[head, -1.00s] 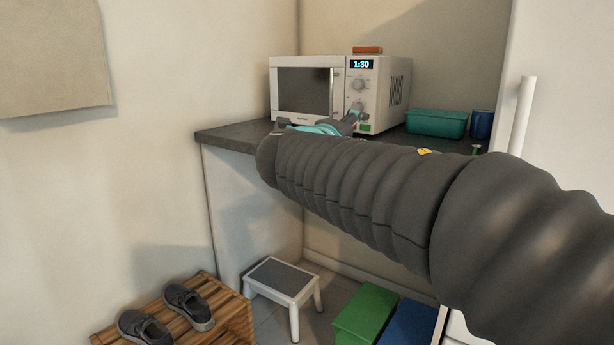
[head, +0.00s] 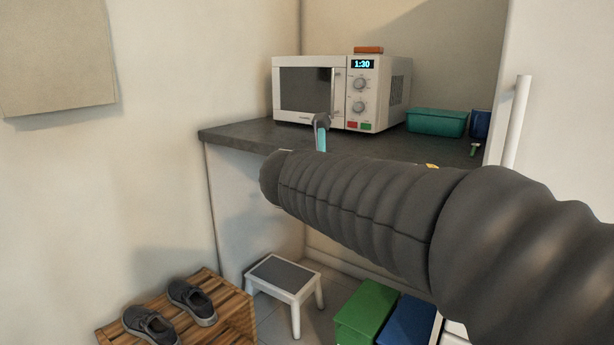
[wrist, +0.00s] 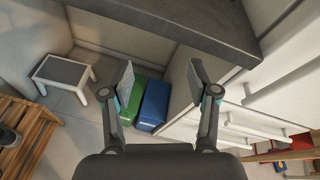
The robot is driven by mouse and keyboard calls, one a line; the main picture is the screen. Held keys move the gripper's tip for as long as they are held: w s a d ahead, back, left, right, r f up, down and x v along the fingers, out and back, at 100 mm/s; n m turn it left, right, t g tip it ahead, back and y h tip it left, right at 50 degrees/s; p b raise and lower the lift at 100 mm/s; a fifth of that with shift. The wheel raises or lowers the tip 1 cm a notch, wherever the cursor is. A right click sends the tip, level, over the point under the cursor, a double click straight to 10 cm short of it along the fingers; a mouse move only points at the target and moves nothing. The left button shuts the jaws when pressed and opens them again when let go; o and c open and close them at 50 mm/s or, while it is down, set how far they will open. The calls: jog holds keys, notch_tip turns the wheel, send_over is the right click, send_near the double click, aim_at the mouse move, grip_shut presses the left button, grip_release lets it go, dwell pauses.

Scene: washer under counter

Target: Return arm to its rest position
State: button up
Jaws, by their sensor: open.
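My gripper (wrist: 163,88) is open and empty in the wrist view, its two fingers spread apart with floor and bins showing beyond them. In the head view only a small part of my gripper (head: 321,132) shows above my dark ribbed arm, in front of the counter. The rest of it is hidden behind the arm. The white microwave (head: 306,92) stands on the dark counter (head: 240,136) with its door shut and its display reading 1:30. My gripper is apart from the microwave.
A teal box (head: 436,122) and a blue cup (head: 480,124) stand at the counter's right. Below are a step stool (head: 284,275), a green bin (head: 367,312), a blue bin (head: 407,322) and a wooden rack (head: 230,310) with shoes. A white door with a handle (head: 517,120) is at right.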

jog(key=s+d+f+m+g+y, duration=0.35)
jog(key=s+f+m+g, duration=0.25)
jog(key=s+f+m, duration=1.05)
jog(key=s+d+f+m+y, duration=0.1)
jog(key=s+f+m+y, duration=0.1)
jog(key=s+m, duration=0.4)
jog(key=s+d+f+m+g+y, duration=0.1)
jog(key=s+d+f+m+y, duration=0.1)
jog(key=s+m, duration=0.4)
jog(key=shift+s+d+f+m, duration=0.2)
jog(key=shift+d+f+m, duration=0.15)
jog(key=shift+m, duration=2.2)
